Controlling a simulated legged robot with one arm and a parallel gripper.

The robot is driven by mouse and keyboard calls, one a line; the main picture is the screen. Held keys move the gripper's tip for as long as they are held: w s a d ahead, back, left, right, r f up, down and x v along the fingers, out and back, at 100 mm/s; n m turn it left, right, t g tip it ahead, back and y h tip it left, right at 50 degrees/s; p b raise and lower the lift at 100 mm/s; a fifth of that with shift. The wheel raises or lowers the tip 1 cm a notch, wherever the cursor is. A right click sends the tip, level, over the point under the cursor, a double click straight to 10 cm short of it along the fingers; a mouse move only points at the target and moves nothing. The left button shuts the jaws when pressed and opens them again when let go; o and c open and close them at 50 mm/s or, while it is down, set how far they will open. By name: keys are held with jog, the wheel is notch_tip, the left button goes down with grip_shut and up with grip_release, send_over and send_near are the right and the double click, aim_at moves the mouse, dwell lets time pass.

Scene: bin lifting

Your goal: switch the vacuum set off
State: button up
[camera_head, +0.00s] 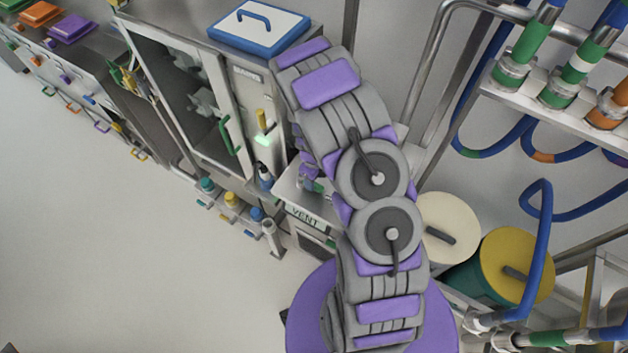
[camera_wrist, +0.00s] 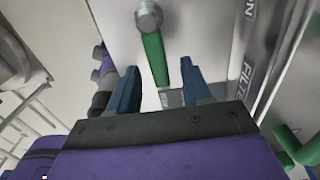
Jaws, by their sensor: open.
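In the wrist view a green lever (camera_wrist: 154,60) hangs from a round metal pivot (camera_wrist: 148,17) on a pale panel. My gripper (camera_wrist: 162,78) is open, its two dark blue fingers either side of the lever's lower end. Whether they touch it I cannot tell. In the head view my gripper is mostly hidden behind my arm, near a metal box with a VENT label (camera_head: 305,217). No label naming the vacuum set can be read, and the green lever cannot be made out in the head view.
A FILTER label (camera_wrist: 245,75) is beside the fingers. Cream (camera_head: 445,228) and yellow (camera_head: 518,266) drums and hoses crowd the right. The left floor is clear.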

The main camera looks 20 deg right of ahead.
notch_tip(320, 180, up, 15)
jog(key=shift+a+f, duration=0.15)
jog(key=shift+a, duration=0.3)
dwell(0.5)
